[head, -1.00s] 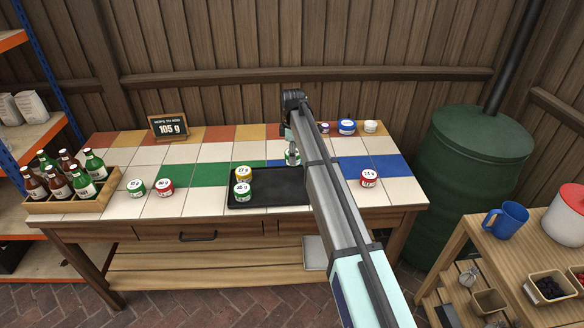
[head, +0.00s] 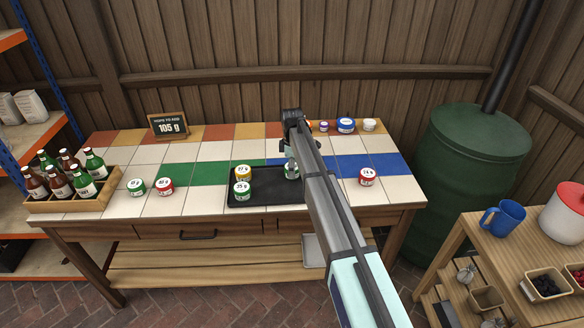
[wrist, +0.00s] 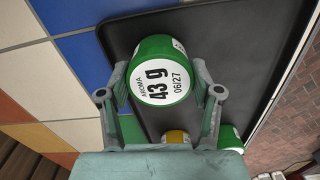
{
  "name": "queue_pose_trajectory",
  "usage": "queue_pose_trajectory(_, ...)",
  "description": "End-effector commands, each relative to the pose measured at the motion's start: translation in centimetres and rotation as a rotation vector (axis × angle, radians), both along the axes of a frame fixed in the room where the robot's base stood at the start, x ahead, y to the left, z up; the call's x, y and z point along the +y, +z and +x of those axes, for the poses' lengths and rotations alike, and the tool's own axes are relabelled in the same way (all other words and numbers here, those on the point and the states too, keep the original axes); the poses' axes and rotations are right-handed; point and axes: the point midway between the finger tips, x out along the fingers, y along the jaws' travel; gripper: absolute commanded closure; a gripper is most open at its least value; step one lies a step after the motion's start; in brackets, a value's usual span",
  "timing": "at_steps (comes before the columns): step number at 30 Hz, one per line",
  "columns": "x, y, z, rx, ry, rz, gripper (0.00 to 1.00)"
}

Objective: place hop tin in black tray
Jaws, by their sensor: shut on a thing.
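The black tray (head: 262,198) lies on the tiled table. Two tins stand in its left part: a yellow-banded tin (head: 243,174) at the back and a green-banded tin (head: 242,190) in front. In the head view the held tin (head: 291,171) shows at the tray's back right, partly hidden by my arm.
A green tin (head: 136,187) and a red tin (head: 165,186) stand left of the tray. A red tin (head: 368,177) stands right. More tins, including a blue one (head: 346,125), line the back edge. A bottle crate (head: 75,202) and a 105 g sign (head: 169,125) are at left.

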Motion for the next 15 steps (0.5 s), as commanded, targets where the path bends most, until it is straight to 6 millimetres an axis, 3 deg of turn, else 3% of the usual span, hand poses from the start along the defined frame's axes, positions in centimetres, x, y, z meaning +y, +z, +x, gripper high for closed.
queue_pose_trajectory(2, 0.0, -0.26, 0.0, 0.0, 0.0, 0.0, 0.71)
queue_pose_trajectory(3, 0.0, -0.26, 0.01, 0.0, 0.0, 0.0, 0.29)
queue_pose_trajectory(5, 0.0, -0.23, 0.01, 0.0, 0.0, 0.0, 0.11)
queue_pose_trajectory(15, 0.0, -0.15, 0.0, 0.0, 0.0, 0.0, 0.11)
